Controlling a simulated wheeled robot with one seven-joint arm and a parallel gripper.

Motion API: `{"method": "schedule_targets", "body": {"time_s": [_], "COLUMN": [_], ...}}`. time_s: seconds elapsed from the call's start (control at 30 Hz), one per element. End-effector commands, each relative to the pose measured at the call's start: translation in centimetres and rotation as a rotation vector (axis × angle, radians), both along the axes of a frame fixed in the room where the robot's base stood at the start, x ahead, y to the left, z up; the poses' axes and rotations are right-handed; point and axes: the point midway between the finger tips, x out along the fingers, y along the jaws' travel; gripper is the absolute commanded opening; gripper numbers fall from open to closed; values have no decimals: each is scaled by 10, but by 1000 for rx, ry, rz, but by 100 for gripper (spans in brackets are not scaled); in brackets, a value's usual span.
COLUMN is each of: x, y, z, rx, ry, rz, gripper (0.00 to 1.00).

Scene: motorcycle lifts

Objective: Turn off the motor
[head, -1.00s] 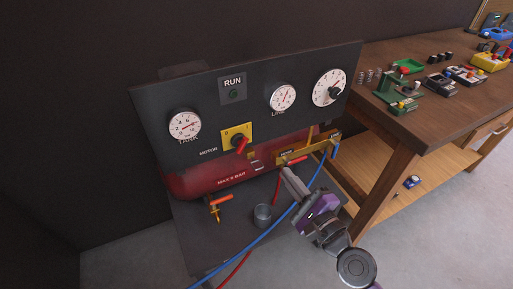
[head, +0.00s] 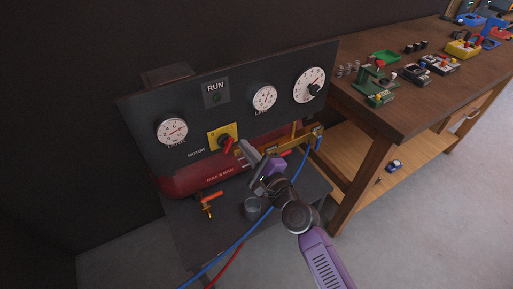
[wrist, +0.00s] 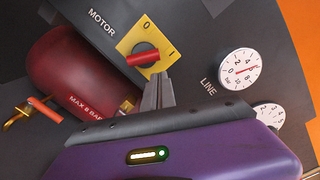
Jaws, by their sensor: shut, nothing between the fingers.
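The RUN lamp (head: 216,98) is dull green. Round gauges sit on the panel (head: 190,100). A workbench (head: 400,110) stands at right.

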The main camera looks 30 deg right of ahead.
Motion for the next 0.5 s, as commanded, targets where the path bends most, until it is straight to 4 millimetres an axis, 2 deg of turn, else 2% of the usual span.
{"method": "schedule_targets", "body": {"time_s": [0.2,0.5], "x": [2,2], "y": [10,11], "z": [6,5], "rx": [0,0], "ry": [-1,-1], "rz": [1,1], "gripper": [0,0]}}
